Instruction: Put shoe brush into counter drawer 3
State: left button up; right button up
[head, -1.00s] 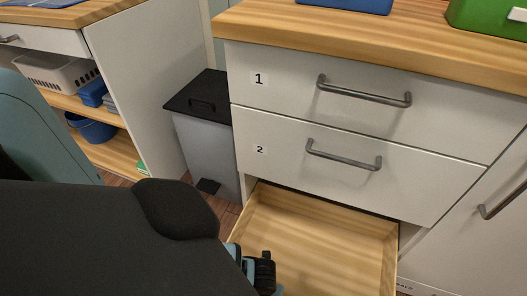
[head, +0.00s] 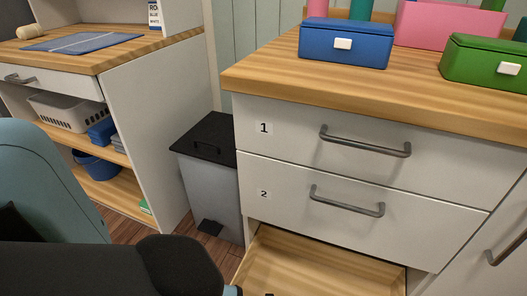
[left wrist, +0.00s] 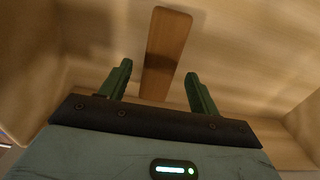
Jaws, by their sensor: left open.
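The shoe brush, a long brown wooden piece (left wrist: 166,45), shows in the left wrist view. It appears to lie on the pale wooden floor of the open bottom drawer, counter drawer 3 (head: 320,268). The drawer's inside also fills the left wrist view (left wrist: 245,70). My left gripper (left wrist: 158,72) is open, with its two green fingers apart on either side of the brush's near end. Whether they touch it is hard to tell, but gaps show on both sides. In the head view the brush is not visible and the drawer's front is cut off. My right gripper is not in view.
Drawers 1 (head: 340,135) and 2 (head: 330,200) above are shut, with bar handles. A blue box (head: 325,52) and a green box (head: 470,70) stand on the counter (head: 400,92). A grey bin (head: 212,195) stands left of the counter, beside a shelf unit (head: 150,120).

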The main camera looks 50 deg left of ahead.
pick_arm(q)
notch_tip(320, 180, up, 10)
jog(key=p, duration=0.4)
jog(key=shift+f, duration=0.1)
